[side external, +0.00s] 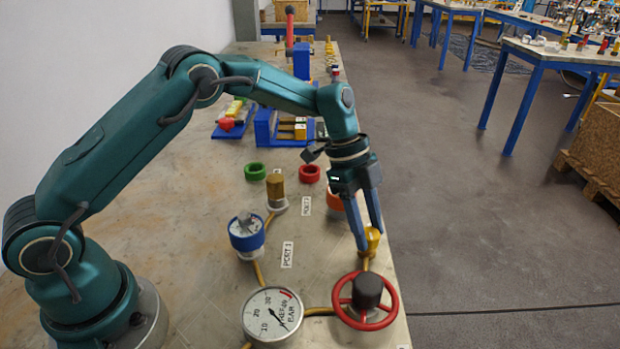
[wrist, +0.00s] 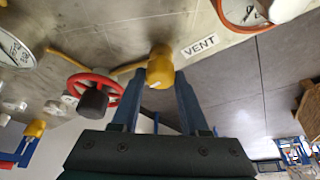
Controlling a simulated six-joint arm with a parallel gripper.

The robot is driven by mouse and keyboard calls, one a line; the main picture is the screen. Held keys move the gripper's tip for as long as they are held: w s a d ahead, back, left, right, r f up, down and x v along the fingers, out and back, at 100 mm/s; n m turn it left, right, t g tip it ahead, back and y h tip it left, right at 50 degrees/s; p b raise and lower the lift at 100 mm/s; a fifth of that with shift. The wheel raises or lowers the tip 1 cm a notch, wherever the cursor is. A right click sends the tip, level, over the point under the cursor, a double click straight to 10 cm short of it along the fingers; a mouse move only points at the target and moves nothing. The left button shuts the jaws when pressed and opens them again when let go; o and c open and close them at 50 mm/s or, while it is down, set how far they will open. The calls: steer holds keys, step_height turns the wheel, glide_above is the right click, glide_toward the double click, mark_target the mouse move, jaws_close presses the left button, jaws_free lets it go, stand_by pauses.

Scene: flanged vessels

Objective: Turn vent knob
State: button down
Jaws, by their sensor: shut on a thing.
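The vent knob (side external: 373,240) is a small yellow knob on a yellow pipe near the right edge of the bench. In the wrist view the knob (wrist: 160,66) has a white mark on its face and sits next to a "VENT" label (wrist: 200,45). My gripper (side external: 371,243) points down at the knob, with a finger on each side of it. The wrist view also shows my gripper (wrist: 160,80) shut on the knob. In the side view the fingers hide part of the knob.
A red handwheel (side external: 338,303) with a dark hub stands close in front of the knob. A round pressure gauge (side external: 272,314) lies to its left. A blue-and-white fitting (side external: 246,236) and a brown-capped post (side external: 277,188) stand further left. Open floor lies right of the bench.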

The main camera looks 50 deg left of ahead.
mark_target(368, 232)
steer(key=shift+a+f+m, duration=0.1)
steer(key=shift+m, duration=0.3)
steer(key=shift+c, duration=2.1)
jaws_free()
steer(key=shift+v, duration=2.6)
